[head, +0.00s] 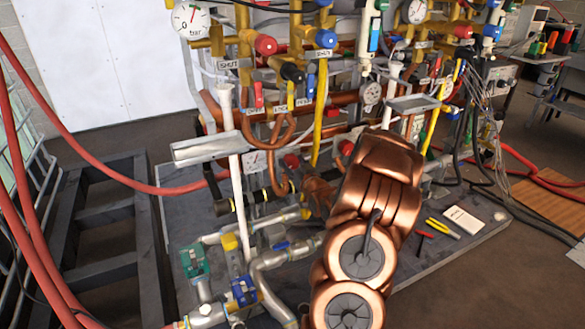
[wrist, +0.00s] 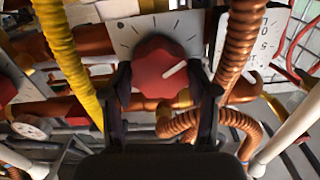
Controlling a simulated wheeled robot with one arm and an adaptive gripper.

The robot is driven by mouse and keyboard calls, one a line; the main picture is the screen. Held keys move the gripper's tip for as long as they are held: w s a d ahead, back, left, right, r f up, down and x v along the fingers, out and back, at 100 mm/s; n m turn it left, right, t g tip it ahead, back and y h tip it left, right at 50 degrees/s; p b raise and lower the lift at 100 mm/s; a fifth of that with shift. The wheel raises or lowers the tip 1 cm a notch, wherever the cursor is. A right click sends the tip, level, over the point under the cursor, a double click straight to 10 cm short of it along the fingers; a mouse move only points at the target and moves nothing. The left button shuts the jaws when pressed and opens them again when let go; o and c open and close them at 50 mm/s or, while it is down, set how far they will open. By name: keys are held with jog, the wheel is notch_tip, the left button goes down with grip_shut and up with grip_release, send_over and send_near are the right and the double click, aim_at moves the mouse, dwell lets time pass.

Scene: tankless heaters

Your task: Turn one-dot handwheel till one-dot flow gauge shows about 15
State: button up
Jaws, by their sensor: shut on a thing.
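In the wrist view a red handwheel (wrist: 158,72) with a white pointer line sits in front of a grey plate (wrist: 120,38) with black tick marks. The pointer line slants up to the right. My gripper (wrist: 163,85) has one dark finger on each side of the handwheel and is shut on it. A white gauge face (wrist: 268,42) with black figures stands to the right, partly hidden by a copper coil; I cannot read its needle. In the head view my arm hides the gripper and handwheel.
A yellow hose (wrist: 68,50) and a copper corrugated pipe (wrist: 238,45) run close to either side of my gripper. In the head view, a red hose (head: 100,165) crosses the left, and pliers (head: 442,228) lie on the base plate at right.

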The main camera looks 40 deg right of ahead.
jog(key=shift+a+f+n+b, duration=0.1)
jog(key=shift+n+b, duration=1.05)
jog(key=shift+n, duration=0.45)
jog(key=o, duration=0.9)
jog(key=shift+c, duration=0.2)
jog(key=shift+s, duration=0.1)
jog(key=v, duration=0.7)
jog(key=shift+s+a, duration=0.1)
